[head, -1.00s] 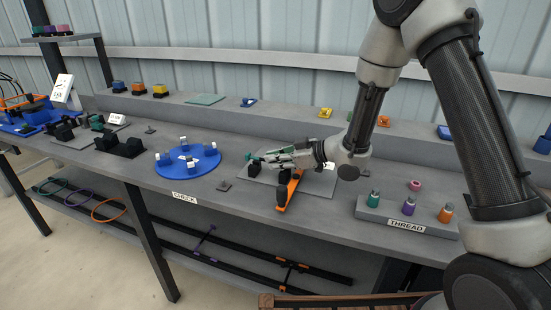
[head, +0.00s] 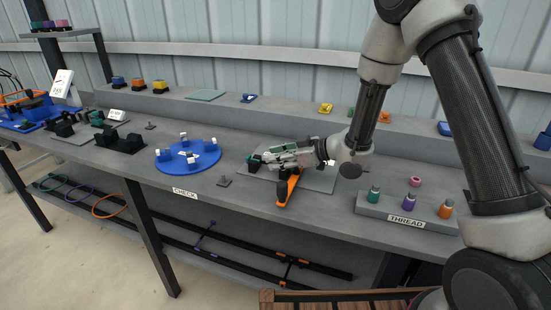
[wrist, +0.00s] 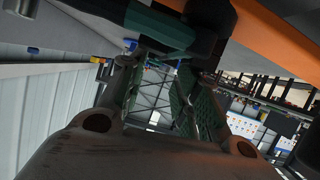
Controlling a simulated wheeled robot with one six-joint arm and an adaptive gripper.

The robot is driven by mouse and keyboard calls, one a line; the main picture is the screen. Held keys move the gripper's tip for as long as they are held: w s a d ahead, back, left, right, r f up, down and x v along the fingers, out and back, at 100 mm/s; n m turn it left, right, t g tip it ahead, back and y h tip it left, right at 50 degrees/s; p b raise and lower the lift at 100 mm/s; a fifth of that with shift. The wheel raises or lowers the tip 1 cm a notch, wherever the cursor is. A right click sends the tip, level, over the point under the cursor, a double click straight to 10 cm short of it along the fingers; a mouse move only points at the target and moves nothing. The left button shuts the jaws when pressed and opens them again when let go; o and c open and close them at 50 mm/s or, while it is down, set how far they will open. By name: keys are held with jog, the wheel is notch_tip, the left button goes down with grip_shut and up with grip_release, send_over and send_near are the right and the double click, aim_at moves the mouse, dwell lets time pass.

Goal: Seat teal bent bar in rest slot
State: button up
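The teal bent bar (head: 254,163) is at the left end of my gripper, low at the black rest blocks on a grey plate (head: 318,181). In the wrist view the teal bar (wrist: 160,27) crosses beyond my fingertips, one end against a dark block (wrist: 211,22). My gripper (head: 271,157) is level, just over the plate. In the wrist view, its two fingers (wrist: 160,72) stand apart with a clear gap, and the bar does not appear clamped between the pads. The fingers hide much of the rest in the head view, so how deep the bar sits cannot be told.
An orange bar (head: 287,188) lies just in front of the gripper; it looms close in the wrist view (wrist: 270,35). A blue disc fixture (head: 203,158) stands left. The THREAD block (head: 385,208) with coloured pegs stands right. A raised shelf runs behind.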

jog(key=v, duration=1.1)
jog(key=shift+d, duration=0.2)
jog(key=shift+r, duration=0.1)
jog(key=w+d+r+m+t+h, duration=0.25)
jog(key=d+r+h, duration=0.25)
jog(key=d, duration=0.4)
jog(key=w+d+r+m+t+h, duration=0.1)
jog(key=d+r+m+t+h, duration=0.15)
jog(key=d+r+h, duration=0.4)
jog(key=s+d+r+m, duration=0.25)
jog(key=s+d, duration=0.25)
jog(key=d, duration=0.4)
jog(key=s+d+r+m+g+h, duration=0.1)
jog(key=s+d+m, duration=0.15)
jog(key=s, duration=0.35)
jog(key=s+d+r+m+g+h, duration=0.2)
jog(key=s+m, duration=0.1)
jog(key=s, duration=0.3)
jog(key=s+a+m+g+y, duration=0.2)
jog(key=s, duration=1.1)
jog(key=shift+s+a+f+g, duration=0.2)
jog(key=shift+s+f+g, duration=0.1)
jog(key=shift+f, duration=0.15)
